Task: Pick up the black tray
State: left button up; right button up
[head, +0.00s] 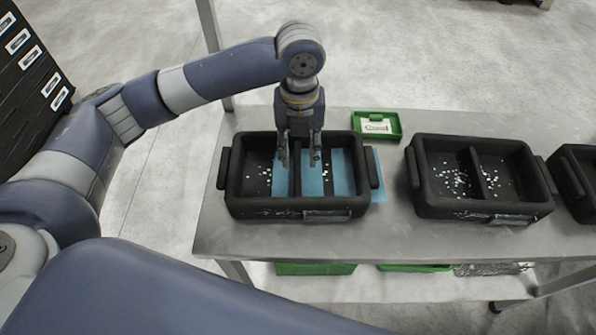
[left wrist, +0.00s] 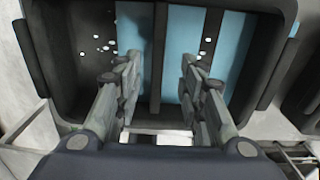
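A black tray (head: 247,207) with two compartments and side handles sits on the metal table, nearest my left arm. Its middle divider also shows in the left wrist view (left wrist: 158,60). Light blue strips and small white bits show in its compartments. My left gripper (head: 299,160) points down over the middle of this tray. Its two fingers are apart, one on each side of the divider in the left wrist view (left wrist: 158,70), with nothing seen held. I cannot tell whether the fingers touch the divider. My right gripper is not in view.
A second black tray (head: 430,207) with white bits stands to the right, and a third black tray (head: 577,212) is cut off by the edge. A small green tray (head: 391,137) sits behind. The metal table (head: 390,238) has clear room between the first two trays.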

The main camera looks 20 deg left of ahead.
aim_at(298, 168)
pick_arm(q)
jog(key=f+p, duration=0.1)
jog(key=f, duration=0.3)
jog(key=shift+s+f+p, duration=0.1)
jog(key=shift+s+p, duration=0.25)
jog(key=shift+s, duration=0.05)
jog(key=shift+f, duration=0.7)
grip_shut()
